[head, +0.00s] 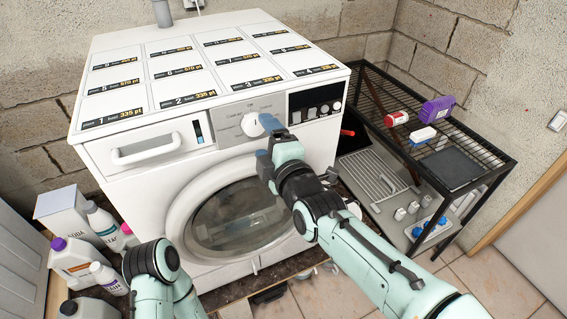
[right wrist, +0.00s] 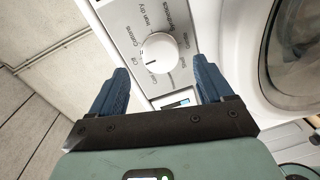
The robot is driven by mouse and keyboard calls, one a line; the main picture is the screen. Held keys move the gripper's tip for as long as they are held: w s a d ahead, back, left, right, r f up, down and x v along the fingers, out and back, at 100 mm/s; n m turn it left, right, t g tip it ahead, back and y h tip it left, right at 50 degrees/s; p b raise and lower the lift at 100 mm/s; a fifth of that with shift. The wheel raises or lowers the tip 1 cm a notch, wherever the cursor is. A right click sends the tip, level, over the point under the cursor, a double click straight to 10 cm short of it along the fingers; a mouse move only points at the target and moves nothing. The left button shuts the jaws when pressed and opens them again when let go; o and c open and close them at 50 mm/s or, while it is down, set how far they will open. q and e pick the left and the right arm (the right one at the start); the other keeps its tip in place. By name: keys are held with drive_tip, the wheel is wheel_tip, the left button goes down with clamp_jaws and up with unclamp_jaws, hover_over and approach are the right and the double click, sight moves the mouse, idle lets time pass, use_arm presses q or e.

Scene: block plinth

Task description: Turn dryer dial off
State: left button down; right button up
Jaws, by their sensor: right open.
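The dryer (head: 130,190) is a white front-loading machine with a round glass door. Its white round dial (head: 252,124) sits on the grey control panel, partly behind my right gripper (head: 268,128). In the right wrist view the dial (right wrist: 159,52) shows between and just beyond the fingertips of my right gripper (right wrist: 163,72), with labels printed around it. The blue fingers are spread, one to each side of the dial; I cannot tell whether either touches it. The dial's exact setting is too small to read. My left arm shows at the lower left, but its gripper cannot be seen.
White numbered cards lie on the dryer top. A detergent drawer (head: 146,149) is left of the dial, a display (head: 316,103) right. Bottles and a box (head: 66,211) stand at left. A black wire rack (head: 460,130) with bottles stands at right.

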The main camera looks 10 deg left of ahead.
use_arm(q)
wheel_tip(320, 180, up, 6)
drive_tip(key=w+p, duration=0.2)
drive_tip(key=p, duration=0.3)
drive_tip(key=shift+w, duration=0.25)
use_arm(e)
drive_tip(key=v, duration=0.9)
drive_tip(key=shift+s, duration=0.2)
drive_tip(key=shift+d+f, duration=0.1)
drive_tip(key=shift+f, duration=0.05)
